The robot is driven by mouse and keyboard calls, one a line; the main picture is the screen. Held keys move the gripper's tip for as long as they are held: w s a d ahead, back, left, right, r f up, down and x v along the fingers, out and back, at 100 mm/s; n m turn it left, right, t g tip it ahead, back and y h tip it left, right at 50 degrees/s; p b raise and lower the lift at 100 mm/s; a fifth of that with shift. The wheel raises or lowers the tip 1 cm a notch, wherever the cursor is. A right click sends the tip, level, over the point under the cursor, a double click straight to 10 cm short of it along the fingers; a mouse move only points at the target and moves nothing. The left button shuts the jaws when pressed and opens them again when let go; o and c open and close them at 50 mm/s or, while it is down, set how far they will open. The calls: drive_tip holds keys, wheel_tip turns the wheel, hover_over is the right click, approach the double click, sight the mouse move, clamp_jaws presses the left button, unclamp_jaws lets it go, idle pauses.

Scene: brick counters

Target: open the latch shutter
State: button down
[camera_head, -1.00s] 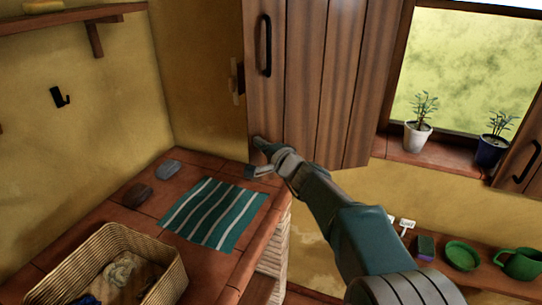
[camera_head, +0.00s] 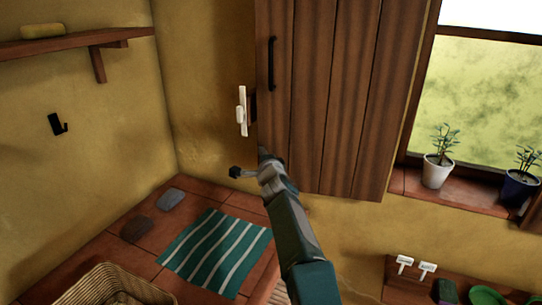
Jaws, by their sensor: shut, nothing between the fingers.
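The wooden shutter (camera_head: 335,110) is a panel of vertical brown planks with a dark vertical handle (camera_head: 272,63) near its left edge. It looks closed. A cream-coloured latch (camera_head: 242,112) stands upright on the yellow wall just left of the shutter's edge, beside a dark mount. My gripper (camera_head: 248,163) is below the latch, near the shutter's lower left corner, and apart from the latch. It is shut and empty. My arm comes up from the bottom of the view and hides part of the wall below the shutter.
Below is a tiled brick counter (camera_head: 208,195) with a striped teal cloth (camera_head: 215,250), two stones and a wicker basket (camera_head: 115,285). Potted plants (camera_head: 437,165) stand on the window sill at right. A wooden shelf (camera_head: 75,43) is at upper left. The wall around the latch is clear.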

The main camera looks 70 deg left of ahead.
drive_tip(key=shift+w+a+r, duration=0.2)
drive_tip(key=shift+r, duration=0.05)
drive_tip(key=shift+d, duration=0.1)
drive_tip(key=shift+f, duration=0.2)
idle(0.4)
